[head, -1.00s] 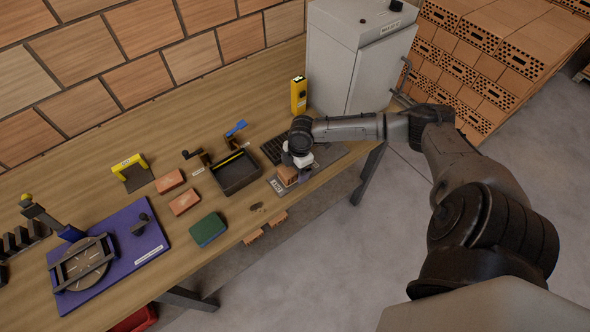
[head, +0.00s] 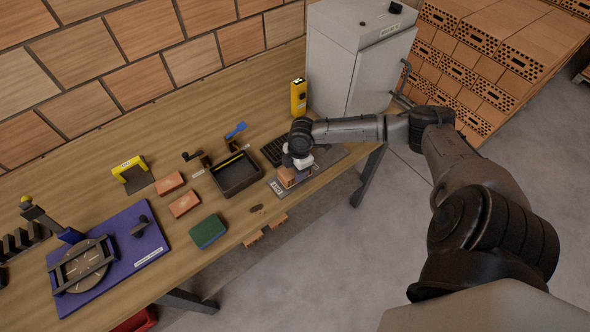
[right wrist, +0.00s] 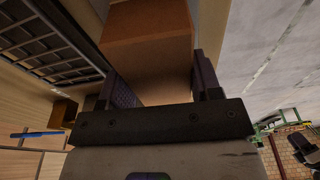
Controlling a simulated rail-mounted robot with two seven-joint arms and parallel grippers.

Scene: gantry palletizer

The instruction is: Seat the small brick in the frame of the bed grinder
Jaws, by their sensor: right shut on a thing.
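My right gripper (head: 299,160) is at the right end of the workbench, pointing down. It is shut on an orange-brown small brick (head: 286,178), just over a grey plate with a white label. In the right wrist view the brick (right wrist: 147,40) sits between the two dark fingers; whether it touches the plate I cannot tell. The bed grinder (head: 131,228) stands at the left of the bench: a purple base with a round disc and a dark frame (head: 84,262) lying across the disc. The frame holds no brick that I can see. My left gripper is not in view.
Two orange bricks (head: 184,204), a green-topped block (head: 208,231), a black tray (head: 236,173) and a yellow arch (head: 129,168) stand between. A grey cabinet (head: 345,70) and a yellow device (head: 298,97) are behind my right gripper. Bare wood runs along the back.

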